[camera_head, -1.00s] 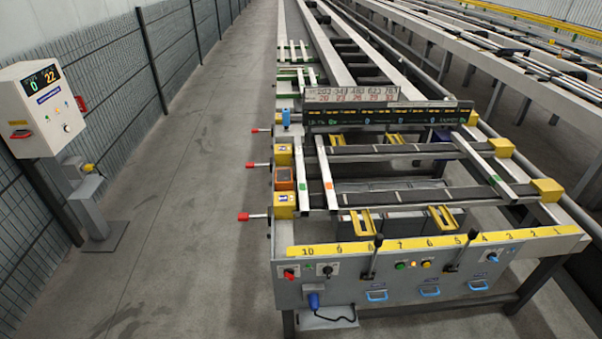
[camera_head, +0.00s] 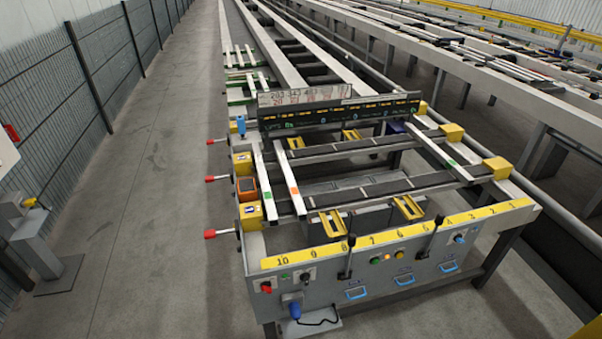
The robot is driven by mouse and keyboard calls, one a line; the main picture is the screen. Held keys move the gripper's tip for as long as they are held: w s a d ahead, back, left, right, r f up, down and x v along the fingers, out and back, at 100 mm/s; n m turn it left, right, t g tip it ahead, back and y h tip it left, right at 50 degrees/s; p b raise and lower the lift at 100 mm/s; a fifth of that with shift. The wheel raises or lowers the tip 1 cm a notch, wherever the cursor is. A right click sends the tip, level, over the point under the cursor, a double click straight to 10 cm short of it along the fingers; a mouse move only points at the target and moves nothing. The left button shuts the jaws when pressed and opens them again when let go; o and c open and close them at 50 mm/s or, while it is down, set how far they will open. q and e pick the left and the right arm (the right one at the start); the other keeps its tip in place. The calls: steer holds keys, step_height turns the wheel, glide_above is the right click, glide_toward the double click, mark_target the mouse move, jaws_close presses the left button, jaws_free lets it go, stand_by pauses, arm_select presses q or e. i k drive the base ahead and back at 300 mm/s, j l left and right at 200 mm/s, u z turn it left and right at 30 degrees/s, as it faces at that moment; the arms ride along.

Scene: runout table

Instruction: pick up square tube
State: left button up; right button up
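Several pale square tubes lie on the runout table. One tube with a green mark (camera_head: 262,178) lies lengthwise at the left end of the dark crossbars. A second tube with an orange mark (camera_head: 287,176) lies just right of it. A third tube with a green mark (camera_head: 440,154) lies at the right, slanting across the two crossbars near the yellow end blocks. More thin pale pieces (camera_head: 238,58) lie farther back on the left. Neither of my grippers is in view.
The runout table's front panel (camera_head: 400,268) carries a numbered yellow strip, levers and buttons. Red-tipped handles (camera_head: 211,234) stick out on its left. A grey post (camera_head: 30,240) stands at the left edge. The concrete floor (camera_head: 150,210) between is clear.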

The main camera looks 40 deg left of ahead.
mark_target(270, 208)
steer(key=j+z, duration=0.15)
steer(key=j, duration=0.25)
steer(key=k+j+z, duration=0.1)
steer(key=j, duration=0.3)
steer(key=k+j+z, duration=0.15)
steer(key=j, duration=0.25)
steer(key=j+z, duration=0.1)
steer(key=j, duration=0.25)
steer(key=k+j+z, duration=0.15)
steer(key=j, duration=0.25)
steer(key=k+j+z, duration=0.15)
steer(key=j, duration=0.2)
steer(key=k+j+z, duration=0.1)
steer(key=j, duration=0.25)
